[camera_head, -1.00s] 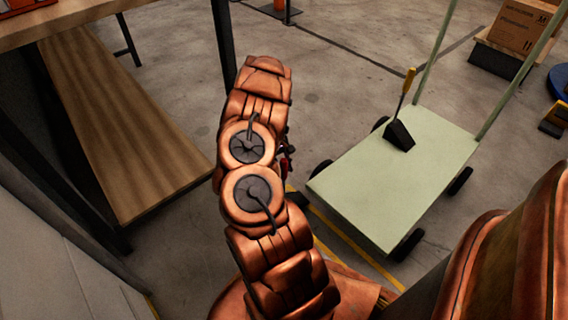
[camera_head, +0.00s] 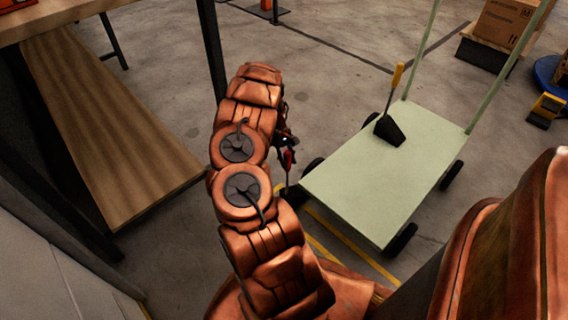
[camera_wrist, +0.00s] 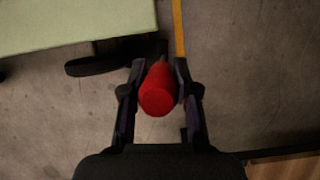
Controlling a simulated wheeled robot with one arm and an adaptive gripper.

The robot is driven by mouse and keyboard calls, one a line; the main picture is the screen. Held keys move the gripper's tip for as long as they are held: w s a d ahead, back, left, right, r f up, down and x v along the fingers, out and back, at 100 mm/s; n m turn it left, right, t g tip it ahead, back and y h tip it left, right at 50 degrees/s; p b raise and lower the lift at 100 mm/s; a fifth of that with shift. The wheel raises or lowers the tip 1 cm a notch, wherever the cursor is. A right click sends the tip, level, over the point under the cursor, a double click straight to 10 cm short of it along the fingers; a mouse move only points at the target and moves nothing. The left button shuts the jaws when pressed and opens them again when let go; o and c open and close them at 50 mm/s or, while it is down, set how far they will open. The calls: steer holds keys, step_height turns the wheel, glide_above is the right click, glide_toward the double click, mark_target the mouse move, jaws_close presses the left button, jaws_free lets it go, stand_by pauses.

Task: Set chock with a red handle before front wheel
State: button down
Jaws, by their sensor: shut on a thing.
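My gripper (camera_wrist: 160,78) is shut on the red handle (camera_wrist: 157,92) of a chock, and the handle points up toward the wrist camera. In the head view the red handle (camera_head: 289,157) shows just right of my arm. A dark block, which looks like the chock (camera_head: 294,195), shows below it, beside the cart's near left corner. A dark wheel (camera_wrist: 92,66) lies left of the handle in the wrist view. The pale green cart (camera_head: 365,185) has wheels at its left (camera_head: 313,167) and near corner (camera_head: 402,239). I cannot tell whether the chock touches floor or wheel.
A chock with a yellow handle (camera_head: 389,127) stands on the cart deck. A wooden bench (camera_head: 105,125) is at the left. Yellow lines (camera_head: 350,245) mark the floor near the cart. Cardboard boxes (camera_head: 505,28) stand at the back right.

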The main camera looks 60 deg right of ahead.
steer(key=shift+d, duration=0.25)
steer(key=c, duration=0.8)
jaws_free()
steer(key=v, duration=1.2)
steer(key=shift+r, duration=0.1)
